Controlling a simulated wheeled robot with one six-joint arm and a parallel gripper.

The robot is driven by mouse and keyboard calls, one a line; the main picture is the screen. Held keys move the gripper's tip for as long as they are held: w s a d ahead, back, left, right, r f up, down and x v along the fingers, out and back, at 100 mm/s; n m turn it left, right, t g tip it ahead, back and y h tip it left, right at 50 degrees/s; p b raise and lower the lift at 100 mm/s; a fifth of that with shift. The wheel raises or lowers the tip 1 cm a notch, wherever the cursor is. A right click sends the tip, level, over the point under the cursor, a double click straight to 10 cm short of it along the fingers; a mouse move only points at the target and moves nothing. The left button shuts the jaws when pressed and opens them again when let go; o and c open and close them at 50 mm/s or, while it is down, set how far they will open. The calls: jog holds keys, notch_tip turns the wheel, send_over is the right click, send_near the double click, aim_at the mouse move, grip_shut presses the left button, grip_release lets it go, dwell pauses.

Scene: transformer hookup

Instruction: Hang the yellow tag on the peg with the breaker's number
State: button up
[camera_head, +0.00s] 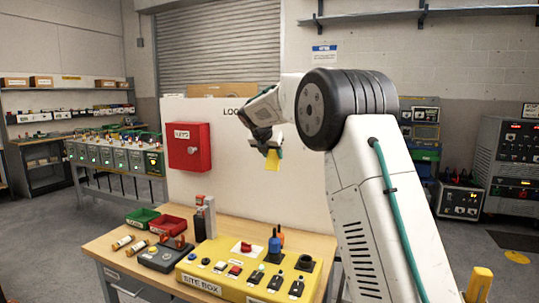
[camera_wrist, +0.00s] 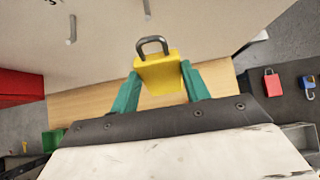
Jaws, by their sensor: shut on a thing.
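The yellow tag (camera_wrist: 158,73) looks like a padlock with a grey loop on top. My gripper (camera_wrist: 160,88) is shut on it, with a green finger on each side. In the head view, the yellow tag (camera_head: 272,161) hangs below my gripper (camera_head: 267,147), in front of the white board (camera_head: 225,155). In the wrist view, two grey pegs (camera_wrist: 71,30) (camera_wrist: 147,9) stick out of the board, apart from the tag. Peg numbers cannot be read. In the head view, my arm hides part of the board, and no breaker number is legible.
A red box (camera_head: 188,146) is mounted on the board's left. The wooden table (camera_head: 125,259) below holds a yellow control box (camera_head: 207,275), a green bin (camera_head: 142,217) and a red bin (camera_head: 168,225). In the wrist view, a red padlock (camera_wrist: 271,83) and a blue padlock (camera_wrist: 308,86) lie at right.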

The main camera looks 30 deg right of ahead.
jog(key=shift+w+d+f, duration=0.2)
jog(key=shift+w+d, duration=0.35)
jog(key=shift+d, duration=0.15)
jog(key=shift+w+d+f, duration=0.2)
jog(key=shift+w+d, duration=0.35)
jog(key=shift+d, duration=0.15)
jog(key=shift+w+d+f, duration=0.2)
jog(key=shift+w+d, duration=0.35)
jog(key=shift+d, duration=0.15)
jog(key=shift+f, duration=0.15)
jog(key=o, duration=1.1)
jog(key=shift+c, duration=0.2)
